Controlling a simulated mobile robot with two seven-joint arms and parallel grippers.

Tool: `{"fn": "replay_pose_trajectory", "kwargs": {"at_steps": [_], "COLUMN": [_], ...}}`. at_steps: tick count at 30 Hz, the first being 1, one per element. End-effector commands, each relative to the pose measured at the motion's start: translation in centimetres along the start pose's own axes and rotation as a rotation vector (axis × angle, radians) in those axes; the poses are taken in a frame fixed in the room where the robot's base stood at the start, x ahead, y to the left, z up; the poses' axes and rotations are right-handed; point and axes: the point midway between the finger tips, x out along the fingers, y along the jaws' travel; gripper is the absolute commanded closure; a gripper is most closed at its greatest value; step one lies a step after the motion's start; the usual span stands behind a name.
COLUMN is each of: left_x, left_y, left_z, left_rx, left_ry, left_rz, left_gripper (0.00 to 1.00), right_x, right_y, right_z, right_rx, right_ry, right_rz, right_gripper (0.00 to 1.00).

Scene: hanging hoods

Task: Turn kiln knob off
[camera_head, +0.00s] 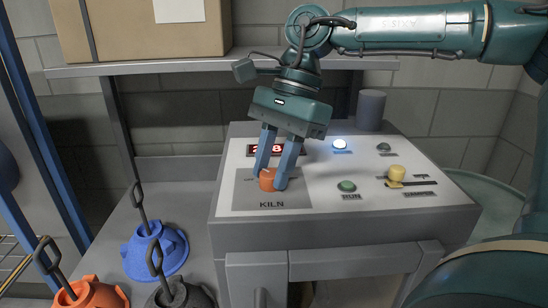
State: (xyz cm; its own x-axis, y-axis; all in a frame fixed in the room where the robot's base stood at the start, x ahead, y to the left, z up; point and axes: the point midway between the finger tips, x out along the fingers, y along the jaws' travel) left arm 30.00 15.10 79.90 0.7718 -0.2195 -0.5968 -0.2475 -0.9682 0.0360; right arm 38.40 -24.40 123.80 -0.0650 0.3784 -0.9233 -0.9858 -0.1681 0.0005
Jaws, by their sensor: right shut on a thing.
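The kiln knob (267,179) is a small orange knob on a grey square plate (295,191) marked KILN, on the sloped panel top of a grey console. My right gripper (269,184) reaches down from above, with its two blue fingers on either side of the knob. The gripper is shut on the knob, and the fingers cover part of it and some of the plate's marks. Only the letters OFF seem faintly visible left of the knob. A red-lit display (263,150) behind the fingers is partly hidden. My left gripper is not in view.
On the panel are a green RUN button (347,186), a yellow slider knob (397,173) and a lit white button (340,144). Blue (155,250), orange (90,293) and dark (180,294) hooked hoods stand at left. A box (140,30) sits on the shelf above.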

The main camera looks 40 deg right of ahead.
Motion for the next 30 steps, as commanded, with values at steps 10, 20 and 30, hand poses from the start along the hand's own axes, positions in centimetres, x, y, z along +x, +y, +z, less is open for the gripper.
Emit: {"fn": "replay_pose_trajectory", "kwargs": {"at_steps": [10, 20, 30], "left_x": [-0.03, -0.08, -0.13], "left_y": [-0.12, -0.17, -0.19], "left_z": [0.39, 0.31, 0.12], "left_rx": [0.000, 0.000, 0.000], "left_ry": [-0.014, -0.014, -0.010], "left_rz": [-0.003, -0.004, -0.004], "left_gripper": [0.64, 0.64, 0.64], "right_x": [0.08, 0.10, 0.11], "right_y": [-0.15, -0.19, -0.17], "right_z": [0.00, 0.01, 0.00], "right_rx": [-0.219, -0.309, -0.319], "right_ry": [0.002, 0.002, 0.002], "right_rz": [0.093, 0.129, 0.134], "right_gripper": [0.93, 0.93, 0.93]}}
